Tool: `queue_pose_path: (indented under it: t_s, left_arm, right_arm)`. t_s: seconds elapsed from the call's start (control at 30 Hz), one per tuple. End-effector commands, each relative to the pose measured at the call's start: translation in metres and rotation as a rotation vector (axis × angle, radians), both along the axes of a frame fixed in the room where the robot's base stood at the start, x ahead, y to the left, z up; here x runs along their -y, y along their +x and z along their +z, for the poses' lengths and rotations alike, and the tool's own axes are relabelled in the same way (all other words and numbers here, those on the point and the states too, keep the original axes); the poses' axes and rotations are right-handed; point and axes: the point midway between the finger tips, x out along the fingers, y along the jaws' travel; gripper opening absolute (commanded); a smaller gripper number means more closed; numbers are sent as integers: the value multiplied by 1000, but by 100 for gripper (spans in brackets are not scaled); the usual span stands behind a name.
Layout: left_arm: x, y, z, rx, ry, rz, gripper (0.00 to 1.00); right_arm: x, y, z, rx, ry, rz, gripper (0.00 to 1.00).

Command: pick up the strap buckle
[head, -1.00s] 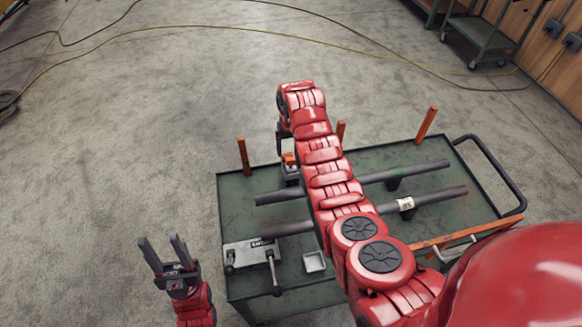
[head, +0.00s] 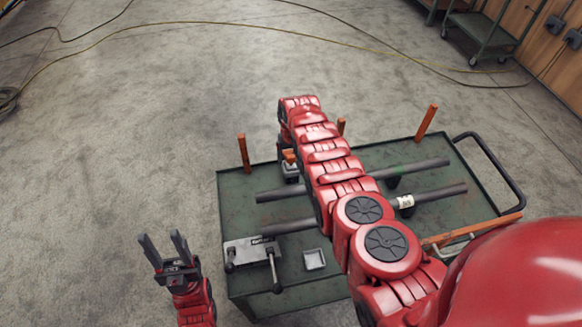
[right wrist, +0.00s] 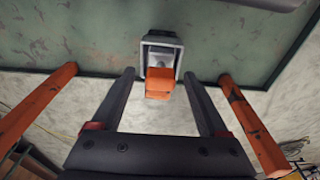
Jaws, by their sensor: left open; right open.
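The strap buckle appears to be the orange piece (right wrist: 159,83) at a small grey open box (right wrist: 150,48); its finer shape is unclear. In the head view the orange piece (head: 290,156) shows above the box (head: 291,172) at the cart's far left, beside my right arm. My right gripper (right wrist: 158,74) is open in the right wrist view, with one finger on each side of the orange piece in the picture and a gap on both sides. Its fingers are mostly hidden by my arm in the head view. My left gripper (head: 163,251) is open and empty, left of the cart.
Orange posts (head: 243,153) stand at the green cart's (head: 235,205) corners; two flank my right gripper. Two grey pipes (head: 430,193) lie across the cart. A clamp-like fixture (head: 250,252) and a small square tray (head: 314,259) are at the near left.

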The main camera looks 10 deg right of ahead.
Motion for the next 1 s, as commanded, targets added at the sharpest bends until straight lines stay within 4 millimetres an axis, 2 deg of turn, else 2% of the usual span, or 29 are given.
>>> queue_pose_path:
  t_s: [0.2,0.63,1.0]
  left_arm:
    - [0,0,0,0,0,0,50]
    - [0,0,0,0,0,0,50]
    - [0,0,0,0,0,0,50]
  right_arm:
    - [0,0,0,-1,0,0,78]
    - [0,-1,0,-2,0,0,0]
    - [0,-1,0,-2,1,0,0]
